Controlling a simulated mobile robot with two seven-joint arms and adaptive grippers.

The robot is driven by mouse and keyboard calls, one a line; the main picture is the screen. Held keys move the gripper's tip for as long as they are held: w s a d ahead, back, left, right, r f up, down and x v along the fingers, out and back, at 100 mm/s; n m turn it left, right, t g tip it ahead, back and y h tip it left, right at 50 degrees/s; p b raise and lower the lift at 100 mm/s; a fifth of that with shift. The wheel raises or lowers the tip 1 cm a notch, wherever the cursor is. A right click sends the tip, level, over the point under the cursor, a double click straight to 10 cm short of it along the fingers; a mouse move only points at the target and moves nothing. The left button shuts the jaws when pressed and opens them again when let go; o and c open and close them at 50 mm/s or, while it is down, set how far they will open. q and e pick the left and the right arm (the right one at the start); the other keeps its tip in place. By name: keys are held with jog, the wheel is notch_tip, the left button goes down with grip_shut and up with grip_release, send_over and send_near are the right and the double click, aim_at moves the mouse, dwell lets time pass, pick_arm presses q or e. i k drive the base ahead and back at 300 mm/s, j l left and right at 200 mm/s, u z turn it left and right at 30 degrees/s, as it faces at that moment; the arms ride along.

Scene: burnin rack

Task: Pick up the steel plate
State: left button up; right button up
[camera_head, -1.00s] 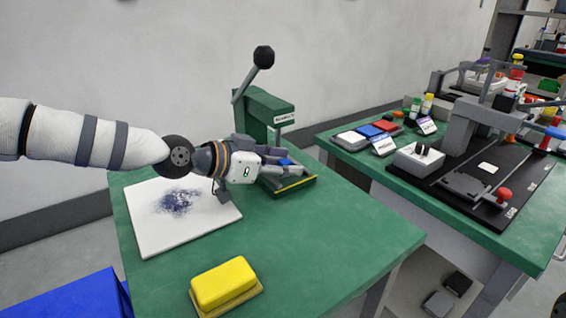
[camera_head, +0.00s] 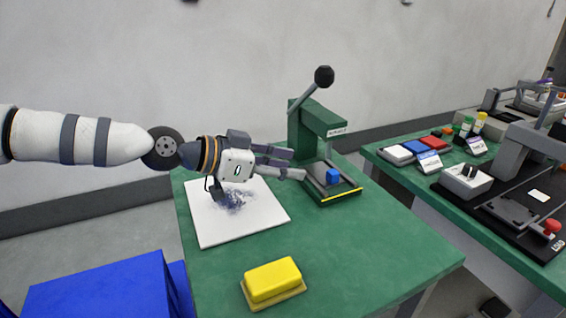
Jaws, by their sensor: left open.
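A green lever press (camera_head: 320,120) stands at the back of the green table, with a blue block (camera_head: 333,175) on its base. A grey flat surface (camera_head: 318,170) shows on the press base beside the block; I cannot tell whether this is the steel plate. A white square board (camera_head: 270,218) with a dark blue smudge lies flat at the table's left. My left gripper (camera_head: 298,165) is open, its fingers pointing right at the left edge of the press, apart from the blue block. Nothing shows between its fingers. My right gripper is not in view.
A yellow block (camera_head: 273,280) on a tan base lies at the table's front. A blue box (camera_head: 100,290) stands at lower left. A second green table (camera_head: 475,225) at right holds fixtures and coloured parts. The first table's middle right is clear.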

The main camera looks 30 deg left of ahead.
aim_at(324, 169)
jog(key=k+j, duration=0.8)
jog(key=j, duration=0.1)
